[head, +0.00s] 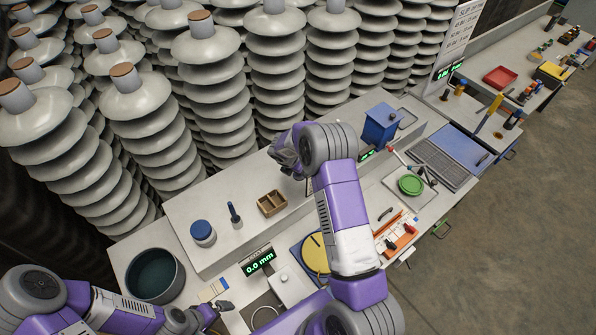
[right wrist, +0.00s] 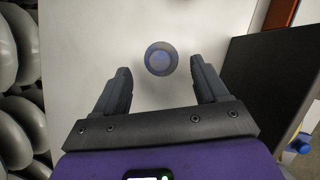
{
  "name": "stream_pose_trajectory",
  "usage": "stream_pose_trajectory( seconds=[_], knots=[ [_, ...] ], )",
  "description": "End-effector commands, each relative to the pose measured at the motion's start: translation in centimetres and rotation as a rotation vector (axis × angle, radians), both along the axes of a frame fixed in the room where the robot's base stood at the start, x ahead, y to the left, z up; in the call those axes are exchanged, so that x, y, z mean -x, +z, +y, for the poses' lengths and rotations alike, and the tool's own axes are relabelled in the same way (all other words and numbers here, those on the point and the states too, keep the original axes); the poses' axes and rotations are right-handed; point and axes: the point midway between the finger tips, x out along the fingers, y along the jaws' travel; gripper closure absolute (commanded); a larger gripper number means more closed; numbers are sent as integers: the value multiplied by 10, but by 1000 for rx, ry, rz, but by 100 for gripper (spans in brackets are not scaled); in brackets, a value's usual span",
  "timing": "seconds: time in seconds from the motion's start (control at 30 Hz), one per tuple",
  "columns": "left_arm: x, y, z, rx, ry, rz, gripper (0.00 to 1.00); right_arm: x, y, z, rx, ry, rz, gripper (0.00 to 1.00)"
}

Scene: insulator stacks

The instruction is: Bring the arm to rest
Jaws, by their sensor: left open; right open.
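My left arm comes in at the lower left, and its gripper (head: 215,308) is low over the front of the bench, partly cut off by the bottom of the head view. My right arm reaches up over the bench, and its gripper (head: 282,150) is above the raised back shelf, near the insulator stacks. In the right wrist view the right gripper (right wrist: 160,76) is open with nothing between its fingers. A small round grey-blue object (right wrist: 161,58) is on the pale surface just beyond the fingertips. My right arm hides part of the bench in the head view.
Tall grey insulator stacks (head: 215,80) stand behind the shelf. A blue box (head: 381,124), a brown divided tray (head: 272,203), a blue-lidded jar (head: 203,232) and a dark round pot (head: 155,275) stand around the arms. Free floor (head: 530,220) lies at the right.

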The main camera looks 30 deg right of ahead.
Motion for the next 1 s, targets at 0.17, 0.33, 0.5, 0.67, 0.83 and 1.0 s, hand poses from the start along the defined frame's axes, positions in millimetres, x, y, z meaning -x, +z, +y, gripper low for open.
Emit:
stream_pose_trajectory(
  seconds=[0.17,0.33,0.5,0.67,0.83,1.0],
  knots=[
    [0,-1,0,0,0,0,0,6,39,15,-1,1,-4,27],
    [0,-2,0,0,0,0,0,11,66,25,0,0,-3,27],
    [0,-2,0,0,0,0,0,14,80,30,-1,-1,-1,27],
    [0,-2,0,0,0,0,0,15,82,31,-1,-1,-1,27],
    [0,-2,0,0,0,0,0,12,88,38,-26,-27,-24,27],
    [0,-1,0,0,0,0,0,3,126,90,-214,-231,-163,27]
  ],
)
